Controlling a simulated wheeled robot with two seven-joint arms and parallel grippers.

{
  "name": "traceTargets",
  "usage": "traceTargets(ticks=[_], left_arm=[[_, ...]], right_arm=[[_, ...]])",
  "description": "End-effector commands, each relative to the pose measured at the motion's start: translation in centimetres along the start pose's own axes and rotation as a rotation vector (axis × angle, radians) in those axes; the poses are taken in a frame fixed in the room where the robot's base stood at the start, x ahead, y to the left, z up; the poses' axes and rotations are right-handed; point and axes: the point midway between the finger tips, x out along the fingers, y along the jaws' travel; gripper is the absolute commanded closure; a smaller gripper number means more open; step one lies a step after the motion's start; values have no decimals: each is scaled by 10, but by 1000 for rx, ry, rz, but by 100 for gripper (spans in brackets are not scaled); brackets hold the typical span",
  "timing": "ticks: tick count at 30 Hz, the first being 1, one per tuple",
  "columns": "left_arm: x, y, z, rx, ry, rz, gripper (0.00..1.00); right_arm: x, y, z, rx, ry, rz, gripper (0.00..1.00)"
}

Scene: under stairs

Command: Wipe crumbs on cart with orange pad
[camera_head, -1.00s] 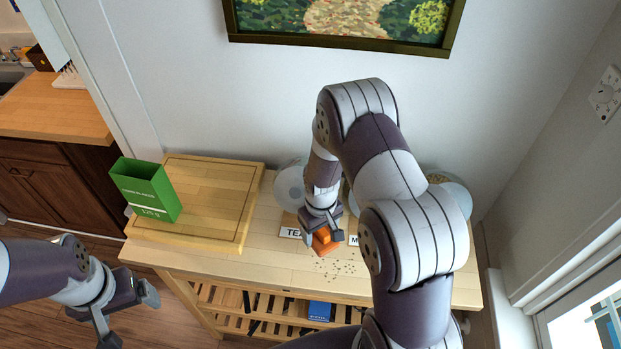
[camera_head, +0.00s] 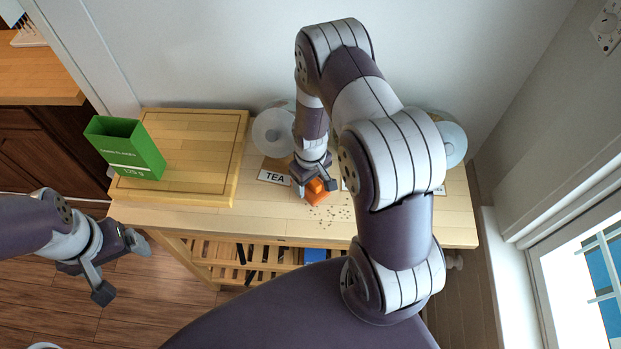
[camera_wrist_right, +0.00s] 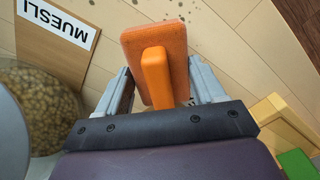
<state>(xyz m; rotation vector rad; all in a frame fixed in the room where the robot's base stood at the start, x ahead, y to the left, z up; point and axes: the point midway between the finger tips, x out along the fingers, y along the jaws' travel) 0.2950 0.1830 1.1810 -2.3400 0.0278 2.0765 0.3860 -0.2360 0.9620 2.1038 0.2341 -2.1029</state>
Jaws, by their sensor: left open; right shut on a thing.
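The orange pad (camera_head: 315,192) is in my right gripper (camera_head: 313,182), low over the wooden cart top (camera_head: 250,217). In the right wrist view, the fingers stand on both sides of the orange pad's handle (camera_wrist_right: 156,75), with its flat face beyond. I cannot tell whether the pad touches the cart. Dark crumbs (camera_head: 335,214) lie scattered on the cart just right of and in front of the pad; a few specks also show at the top of the wrist view. My left gripper (camera_head: 124,269) is open and empty, left of the cart over the floor.
A cutting board (camera_head: 195,160) with a green box (camera_head: 125,147) covers the cart's left end. A window is at the right.

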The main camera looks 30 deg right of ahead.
Motion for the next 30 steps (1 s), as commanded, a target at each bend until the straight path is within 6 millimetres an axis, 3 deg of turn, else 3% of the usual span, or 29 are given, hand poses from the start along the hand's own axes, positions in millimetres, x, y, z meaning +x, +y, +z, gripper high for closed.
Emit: traceTargets(ticks=[30], left_arm=[[10,0,1,0,0,0,13]], right_arm=[[13,0,0,0,0,0,56]])
